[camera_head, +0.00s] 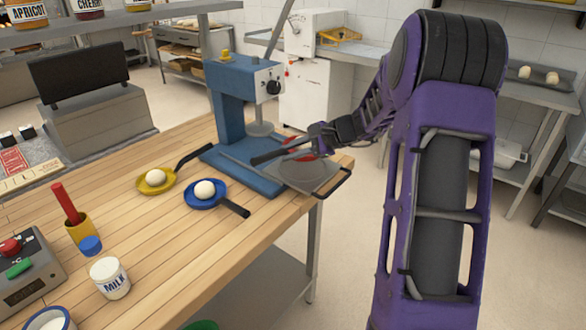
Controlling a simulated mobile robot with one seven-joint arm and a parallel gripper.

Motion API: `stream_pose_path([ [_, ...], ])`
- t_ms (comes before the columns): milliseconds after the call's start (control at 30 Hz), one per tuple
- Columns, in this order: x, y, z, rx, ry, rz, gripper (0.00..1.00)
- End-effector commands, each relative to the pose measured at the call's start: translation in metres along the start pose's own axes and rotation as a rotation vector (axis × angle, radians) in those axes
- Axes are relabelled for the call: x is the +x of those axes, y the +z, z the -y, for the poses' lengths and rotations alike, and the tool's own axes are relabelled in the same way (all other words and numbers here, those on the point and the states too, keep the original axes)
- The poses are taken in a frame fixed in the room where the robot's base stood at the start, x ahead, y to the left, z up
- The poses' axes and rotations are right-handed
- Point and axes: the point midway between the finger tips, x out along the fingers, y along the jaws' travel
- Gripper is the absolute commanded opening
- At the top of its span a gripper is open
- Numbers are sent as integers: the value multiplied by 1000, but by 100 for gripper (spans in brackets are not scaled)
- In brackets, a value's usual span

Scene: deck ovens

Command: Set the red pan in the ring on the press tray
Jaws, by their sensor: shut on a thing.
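My gripper (318,141) is at the press, above the grey press tray (322,179), and is shut on the red pan (306,157). Only small red parts of the pan show, around the dark gripper and a black bar that looks like its handle. The pan is over or on the tray; I cannot tell whether it touches it. The ring on the tray is not clear to see, hidden by the pan and gripper. The blue press (231,110) stands just left of my gripper, its round plate (261,129) raised close by.
A blue pan (220,203) and a yellow pan (145,184), each with a white ball, lie on the wooden table (190,255). A milk jar (111,278), a yellow cup (81,231) and a button box (28,274) stand at the left. The table's front middle is clear.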

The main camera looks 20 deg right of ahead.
Motion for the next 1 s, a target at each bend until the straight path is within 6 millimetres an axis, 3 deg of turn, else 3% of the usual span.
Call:
stream_pose_path([
  [467,30,-29,-34,1,-1,1,0],
  [800,32,-31,-37,-3,-2,1,0],
  [833,32,-31,-37,-2,-1,0,23],
  [1000,31,-31,-36,-1,-1,0,51],
])
